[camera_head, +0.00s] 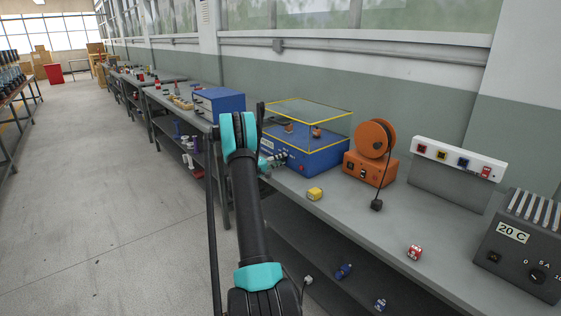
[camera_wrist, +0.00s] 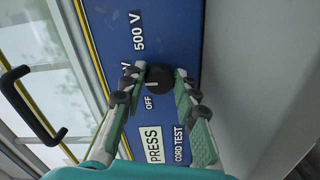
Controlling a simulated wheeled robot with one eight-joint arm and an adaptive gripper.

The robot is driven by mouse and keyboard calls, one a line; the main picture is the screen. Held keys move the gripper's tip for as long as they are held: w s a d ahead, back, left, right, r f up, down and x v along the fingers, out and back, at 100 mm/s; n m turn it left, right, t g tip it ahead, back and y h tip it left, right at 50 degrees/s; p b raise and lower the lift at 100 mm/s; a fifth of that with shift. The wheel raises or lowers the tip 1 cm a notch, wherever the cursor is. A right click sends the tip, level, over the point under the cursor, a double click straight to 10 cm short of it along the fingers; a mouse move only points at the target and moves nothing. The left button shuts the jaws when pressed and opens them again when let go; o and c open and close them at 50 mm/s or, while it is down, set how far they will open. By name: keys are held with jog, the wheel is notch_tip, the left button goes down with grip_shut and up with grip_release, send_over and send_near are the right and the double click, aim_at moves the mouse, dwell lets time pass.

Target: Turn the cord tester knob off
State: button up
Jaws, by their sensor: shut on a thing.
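The cord tester (camera_head: 318,160) is a blue box with a clear, yellow-edged cover on the bench. Its blue panel (camera_wrist: 172,22) fills the middle of the wrist view, with labels "500 V", "OFF", "PRESS" and "CORD TEST". The round black knob (camera_wrist: 158,80) sits between my fingertips. It has a short white mark pointing roughly left, between the "OFF" label and a partly hidden "V" label. My gripper (camera_wrist: 161,72) is shut on the knob, one finger on each side. In the head view my gripper (camera_head: 275,161) is at the tester's front, and my arm hides part of it.
An orange cord reel (camera_head: 372,140) stands right of the tester. A grey "20 C" box (camera_head: 528,245) stands at far right. The left floor (camera_head: 90,200) is clear.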

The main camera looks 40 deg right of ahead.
jog(key=n, duration=1.2)
jog(key=shift+r, duration=0.1)
jog(key=shift+n, duration=0.3)
dwell(0.3)
jog(key=o, duration=1.2)
jog(key=shift+c, duration=0.2)
jog(key=shift+a, duration=0.1)
jog(key=a, duration=1.2)
jog(key=shift+s, duration=0.4)
